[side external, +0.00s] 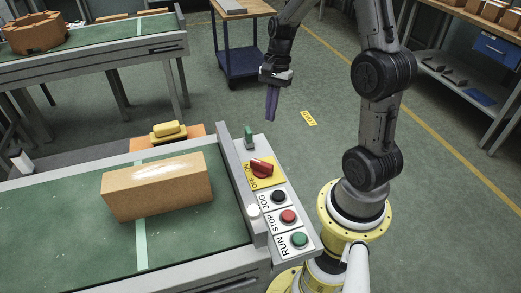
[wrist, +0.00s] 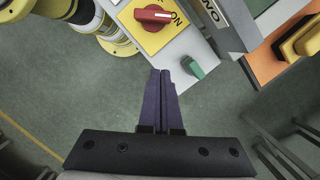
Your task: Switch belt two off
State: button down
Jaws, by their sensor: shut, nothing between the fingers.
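A red rotary switch (side external: 261,167) sits on a yellow plate with OFF and ON lettering, at the far end of the belt's control panel. It also shows at the top of the wrist view (wrist: 153,14); its handle lies roughly crosswise and its white mark is on the right, toward the ON lettering. My gripper (side external: 271,118) is shut and empty, raised beyond the panel's far end and apart from the switch. In the wrist view its purple fingers (wrist: 161,73) are together, pointing toward the panel edge below the yellow plate.
A green lever (side external: 248,132) stands at the panel's far end, just right of my fingers in the wrist view (wrist: 193,67). JOG, red STOP (side external: 288,216) and green RUN (side external: 299,239) buttons line the panel. A brown block (side external: 157,190) rests on the green belt (side external: 60,232).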

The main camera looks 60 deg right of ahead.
aim_at(262, 167)
jog(key=shift+f, duration=0.1)
jog(key=x, duration=0.9)
jog(key=shift+a+f, duration=0.1)
jog(key=shift+f, duration=0.1)
jog(key=a, duration=0.3)
jog(key=shift+f, duration=0.2)
jog(key=shift+a, duration=0.55)
